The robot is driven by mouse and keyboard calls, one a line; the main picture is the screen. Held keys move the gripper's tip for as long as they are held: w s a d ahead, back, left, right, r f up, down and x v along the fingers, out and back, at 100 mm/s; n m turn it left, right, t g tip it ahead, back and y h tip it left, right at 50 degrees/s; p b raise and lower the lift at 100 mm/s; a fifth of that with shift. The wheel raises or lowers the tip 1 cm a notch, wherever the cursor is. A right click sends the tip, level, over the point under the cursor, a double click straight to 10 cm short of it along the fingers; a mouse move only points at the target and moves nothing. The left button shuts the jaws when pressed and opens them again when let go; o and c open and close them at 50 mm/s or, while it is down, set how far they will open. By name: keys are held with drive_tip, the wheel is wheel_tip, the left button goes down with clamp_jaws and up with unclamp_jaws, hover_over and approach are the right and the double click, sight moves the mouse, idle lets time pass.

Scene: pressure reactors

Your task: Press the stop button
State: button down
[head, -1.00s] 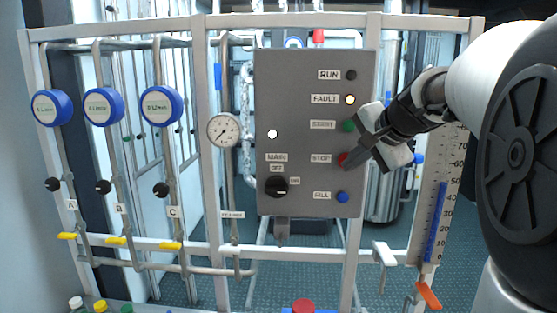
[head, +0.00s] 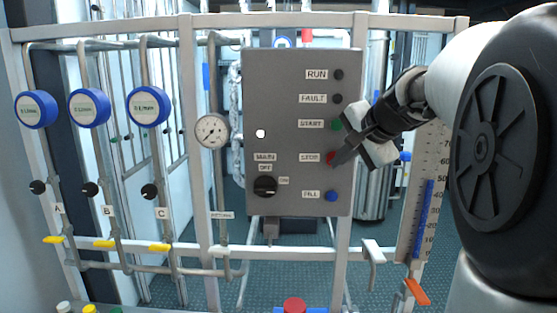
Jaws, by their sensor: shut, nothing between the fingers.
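The red stop button (head: 331,158) sits on the right side of the grey control panel (head: 290,95), beside the STOP label (head: 309,157). My gripper (head: 338,160) comes in from the right with its fingers shut and empty. Its tips are right at the stop button and cover part of it. I cannot tell whether they touch it. The green start button (head: 336,125) is just above and the blue fill button (head: 331,196) is below. The fault lamp (head: 338,99) and the run lamp (head: 339,74) are dark.
A black main switch (head: 265,187) and a white lamp (head: 260,133) are on the panel's left side. A pressure gauge (head: 212,131) and blue round dials (head: 148,106) stand further left. A level scale (head: 425,220) and an orange-handled valve (head: 417,291) are at right.

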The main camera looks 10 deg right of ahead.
drive_tip(key=shift+s+a, duration=0.2)
drive_tip(key=shift+s, duration=0.6)
drive_tip(key=shift+s, duration=0.1)
drive_tip(key=s, duration=0.2)
drive_tip(key=s+a+b, duration=0.1)
drive_tip(key=s, duration=0.1)
drive_tip(key=shift+s+a, duration=0.2)
drive_tip(key=shift+s, duration=0.1)
drive_tip(key=s+a+f+n+g+p, duration=0.2)
drive_tip(key=s+a+n+p, duration=0.3)
drive_tip(key=s, duration=0.5)
drive_tip(key=s+a+f+n+g+h+p, duration=0.1)
drive_tip(key=s+a+f+n+g+p, duration=0.1)
drive_tip(key=s+a+n+p, duration=0.3)
drive_tip(key=s+a+f+n, duration=0.1)
drive_tip(key=s+a+n, duration=0.3)
drive_tip(key=s, duration=0.2)
drive_tip(key=shift+a+f, duration=0.2)
drive_tip(key=shift+f, duration=0.2)
